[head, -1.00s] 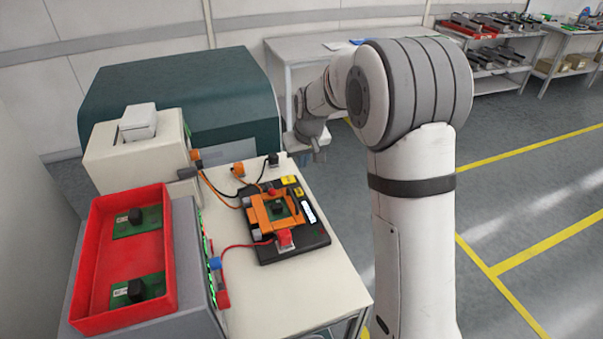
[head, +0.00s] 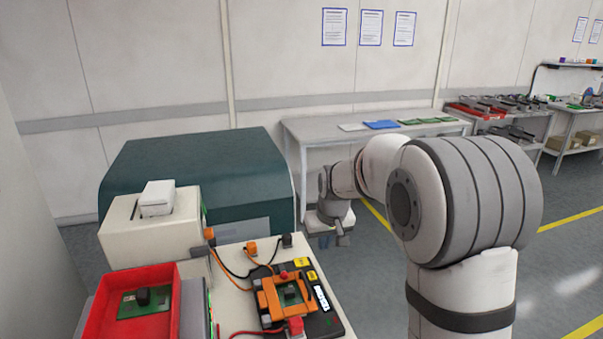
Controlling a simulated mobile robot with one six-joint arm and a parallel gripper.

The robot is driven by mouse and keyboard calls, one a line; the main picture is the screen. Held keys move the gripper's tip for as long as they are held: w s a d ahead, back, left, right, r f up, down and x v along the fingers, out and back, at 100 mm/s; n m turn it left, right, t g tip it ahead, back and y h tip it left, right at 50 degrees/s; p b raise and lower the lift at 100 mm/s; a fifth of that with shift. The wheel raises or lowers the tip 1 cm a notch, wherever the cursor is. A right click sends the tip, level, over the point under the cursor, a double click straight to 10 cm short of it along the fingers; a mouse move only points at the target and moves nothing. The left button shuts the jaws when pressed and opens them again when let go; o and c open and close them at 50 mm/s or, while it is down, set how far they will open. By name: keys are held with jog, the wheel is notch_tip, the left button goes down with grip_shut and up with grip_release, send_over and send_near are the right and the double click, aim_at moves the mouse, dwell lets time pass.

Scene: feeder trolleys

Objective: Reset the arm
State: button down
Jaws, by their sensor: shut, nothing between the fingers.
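My arm stands at the right of the head view, folded, with its forearm reaching away and to the left. My gripper (head: 341,240) hangs at the arm's far end, pointing down, just past the back right corner of the bench. It is small in the picture, shut, with nothing seen in it. It is apart from the black and orange test fixture (head: 325,324), which holds a green circuit board (head: 289,291).
A red tray (head: 168,276) with a green board stands at the lower left. A white label printer (head: 150,243) and a dark green machine (head: 190,165) are behind it. A grey table (head: 330,127) with flat items stands at the back wall. Open floor lies to the right.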

jog(key=s+d+r+m, duration=0.1)
jog(key=s+d, duration=0.1)
jog(key=s, duration=0.8)
jog(key=s+d+r+m, duration=0.1)
jog(key=s+d+r, duration=0.1)
jog(key=s, duration=0.8)
jog(key=s+d+r, duration=0.2)
jog(key=s+d, duration=0.1)
jog(key=s, duration=0.7)
jog(key=shift+s+d+m+h, duration=0.25)
jog(key=shift+m+h, duration=0.15)
